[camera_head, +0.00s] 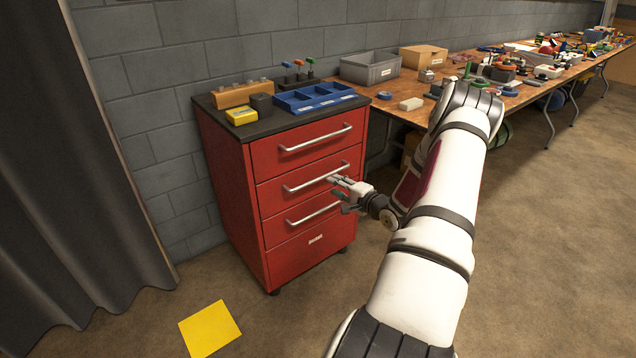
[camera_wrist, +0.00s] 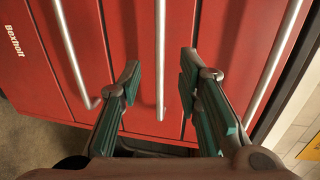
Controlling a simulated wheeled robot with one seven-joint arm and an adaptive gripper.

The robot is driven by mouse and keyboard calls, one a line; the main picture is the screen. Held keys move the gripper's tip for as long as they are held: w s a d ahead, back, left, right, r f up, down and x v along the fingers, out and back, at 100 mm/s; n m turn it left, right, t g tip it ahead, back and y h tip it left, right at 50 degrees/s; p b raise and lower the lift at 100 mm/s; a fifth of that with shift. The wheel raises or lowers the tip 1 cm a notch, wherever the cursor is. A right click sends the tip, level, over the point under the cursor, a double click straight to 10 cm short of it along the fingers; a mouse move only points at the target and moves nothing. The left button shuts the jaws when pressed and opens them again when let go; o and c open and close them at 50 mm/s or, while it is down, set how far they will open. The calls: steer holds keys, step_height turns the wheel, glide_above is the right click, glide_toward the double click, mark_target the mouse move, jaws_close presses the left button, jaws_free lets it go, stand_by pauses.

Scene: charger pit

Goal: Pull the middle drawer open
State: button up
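The red cabinet's middle drawer (camera_head: 300,176) looks shut, flush with the drawers above and below. Its silver bar handle (camera_head: 308,184) runs across its front. My gripper (camera_head: 338,187) is at the right end of this handle, in front of the cabinet. In the wrist view my gripper (camera_wrist: 160,72) is open, with green-padded fingers. The middle handle (camera_wrist: 160,55) passes between the two fingers in that picture, with a gap on each side. I cannot tell how deep the handle sits between them.
The top drawer's handle (camera_head: 316,139) and the lower drawer's handle (camera_head: 312,213) are close above and below. A blue tray (camera_head: 313,98) and a yellow box (camera_head: 241,116) stand on the cabinet. A cluttered workbench (camera_head: 390,112) adjoins at right.

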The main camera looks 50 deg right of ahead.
mark_target(320, 177)
steer(key=b+x, duration=0.2)
steer(key=x, duration=0.7)
steer(key=shift+w+d+f, duration=0.1)
steer(key=shift+w+f, duration=0.05)
steer(key=shift+w, duration=0.05)
jaws_close()
